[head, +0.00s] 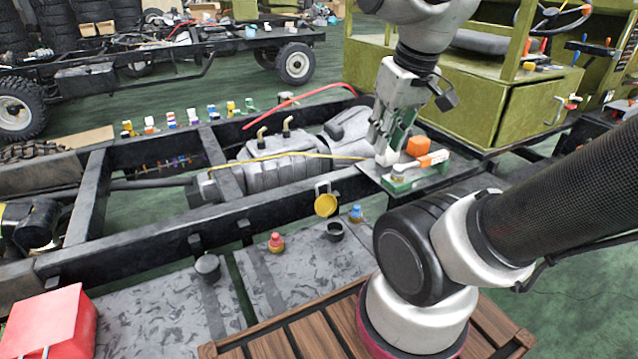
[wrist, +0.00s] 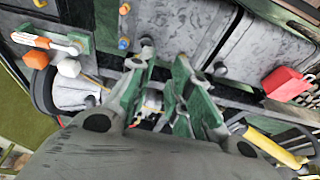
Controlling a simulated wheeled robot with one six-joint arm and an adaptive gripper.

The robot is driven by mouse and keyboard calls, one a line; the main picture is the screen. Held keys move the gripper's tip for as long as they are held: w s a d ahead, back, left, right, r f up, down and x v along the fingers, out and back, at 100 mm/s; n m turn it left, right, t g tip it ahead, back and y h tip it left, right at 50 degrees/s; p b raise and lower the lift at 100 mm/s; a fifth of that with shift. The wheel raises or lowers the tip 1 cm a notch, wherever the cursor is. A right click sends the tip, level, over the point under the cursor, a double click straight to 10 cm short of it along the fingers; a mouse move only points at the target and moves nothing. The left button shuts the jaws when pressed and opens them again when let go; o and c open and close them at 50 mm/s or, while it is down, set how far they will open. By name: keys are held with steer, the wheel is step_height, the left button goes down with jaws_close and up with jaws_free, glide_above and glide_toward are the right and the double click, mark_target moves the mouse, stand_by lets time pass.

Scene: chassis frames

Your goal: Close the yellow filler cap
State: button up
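My gripper (head: 384,150) is above and to the right of the cap, over the small tray on the frame, apart from the cap. In the wrist view my gripper (wrist: 164,62) has its two fingers spread, with nothing between the tips. I cannot pick out the yellow cap for certain in the wrist view.
A blue cap (head: 356,213) and a red cap (head: 276,242) are near the yellow one. A tray (head: 400,184) with an orange-handled tool (head: 432,159) and an orange block (head: 418,145) lies under my gripper. A red box (head: 50,322) stands at lower left.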

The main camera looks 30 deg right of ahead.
steer(key=w+f+g, duration=0.1)
steer(key=w+f, duration=0.1)
steer(key=w, duration=0.2)
steer(key=w+f+g, duration=0.1)
steer(key=w+f, duration=0.2)
steer(key=w+d+f+g, duration=0.1)
steer(key=w+f, duration=0.2)
steer(key=w, duration=0.1)
steer(key=shift+w+f+g, duration=0.2)
steer(key=shift+w+g, duration=0.1)
jaws_close()
steer(key=w+d+f, duration=0.1)
steer(key=w+f, duration=1.1)
steer(key=w, duration=0.2)
steer(key=w+d+t, duration=0.1)
steer(key=w+t, duration=0.2)
steer(key=w, duration=0.7)
step_height(320, 180, down, 9)
steer(key=s, duration=0.1)
steer(key=shift+r, duration=0.15)
steer(key=shift+s+r, duration=0.1)
steer(key=shift+s, duration=0.15)
